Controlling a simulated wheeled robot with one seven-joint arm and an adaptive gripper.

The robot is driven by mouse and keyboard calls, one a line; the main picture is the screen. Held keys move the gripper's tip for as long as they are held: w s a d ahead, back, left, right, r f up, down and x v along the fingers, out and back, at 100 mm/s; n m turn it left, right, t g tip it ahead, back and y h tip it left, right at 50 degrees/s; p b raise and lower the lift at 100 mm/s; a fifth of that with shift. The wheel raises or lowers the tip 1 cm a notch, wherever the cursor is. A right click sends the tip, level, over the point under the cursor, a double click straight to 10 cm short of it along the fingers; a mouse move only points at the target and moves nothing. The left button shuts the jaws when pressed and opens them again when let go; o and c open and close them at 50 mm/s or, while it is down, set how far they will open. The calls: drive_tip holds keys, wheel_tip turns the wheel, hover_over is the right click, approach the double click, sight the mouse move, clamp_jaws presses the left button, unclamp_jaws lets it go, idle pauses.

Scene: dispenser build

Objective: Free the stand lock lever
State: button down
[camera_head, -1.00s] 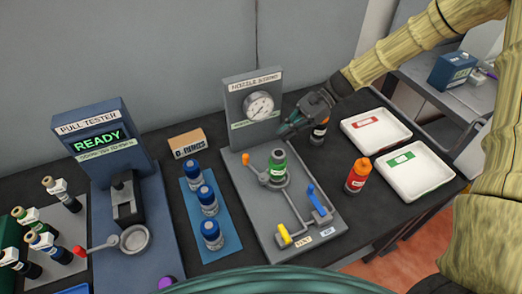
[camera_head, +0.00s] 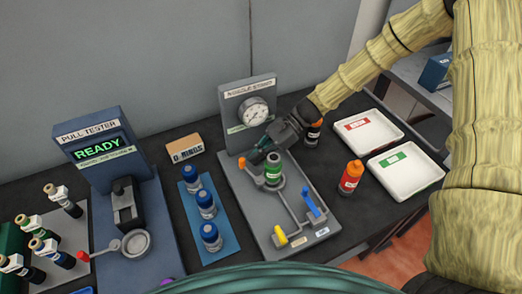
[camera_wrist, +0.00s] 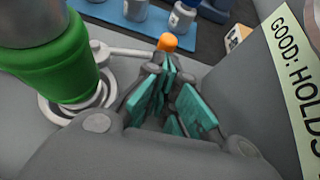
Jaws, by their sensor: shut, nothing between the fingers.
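The nozzle stand (camera_head: 240,187) is a grey base with an upright gauge panel. A grey lever with an orange knob (camera_head: 241,162), apparently the lock lever, sticks out left from the round seat. The knob also shows in the wrist view (camera_wrist: 167,43), just beyond my fingers. A green bottle (camera_head: 273,170) stands upright in the seat; in the wrist view (camera_wrist: 60,70) it is close at left. My gripper (camera_head: 257,154) is shut and empty, low between the bottle and gauge panel. Its teal fingers (camera_wrist: 172,88) point toward the knob; contact cannot be told.
An orange bottle (camera_head: 350,177) and two white trays (camera_head: 427,178) are at right. Blue-capped bottles (camera_head: 206,203) stand on a blue mat at left. The pull tester (camera_head: 100,150) is further left.

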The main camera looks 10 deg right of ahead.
sight(240, 162)
drive_tip(key=shift+a, duration=0.6)
idle(0.7)
drive_tip(key=shift+s+a, duration=0.1)
drive_tip(key=shift+a, duration=0.75)
drive_tip(key=shift+s+a+b, duration=0.2)
drive_tip(key=shift+s+a, duration=0.05)
drive_tip(key=shift+a, duration=0.4)
drive_tip(key=shift+s+a+b, duration=0.15)
drive_tip(key=shift+s+a, duration=0.1)
drive_tip(key=shift+a, duration=0.35)
